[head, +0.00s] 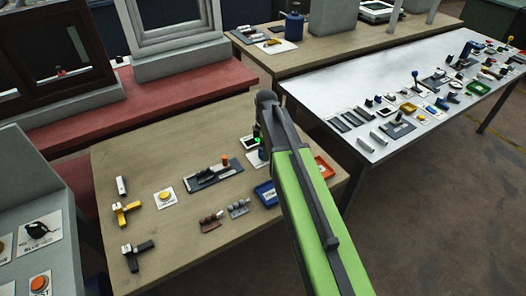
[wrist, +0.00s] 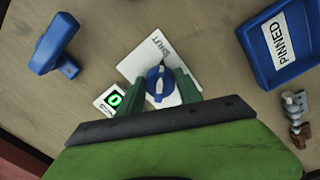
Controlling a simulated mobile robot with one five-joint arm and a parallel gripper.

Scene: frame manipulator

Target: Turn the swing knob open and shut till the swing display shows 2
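The swing knob (wrist: 158,82) is a round blue knob with a pale ridge, on a white plate (wrist: 134,68) marked SHUT in the wrist view. The small swing display (wrist: 114,98) beside it shows a green 0. My gripper (wrist: 160,78) reaches over the plate, its two dark green fingers spread on either side of the knob. A gap shows between fingers and knob, and I see no clear grip. In the head view my green arm covers most of the knob area, and a green glow (head: 257,140) shows beside the arm.
A blue tray marked PINNED (wrist: 285,45) lies right of the knob, with a small metal and brown fitting (wrist: 296,115) below it. A blue handled piece (wrist: 55,45) stands at upper left. The wooden table (head: 130,165) also holds a yellow button plate (head: 164,197) and several fixtures.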

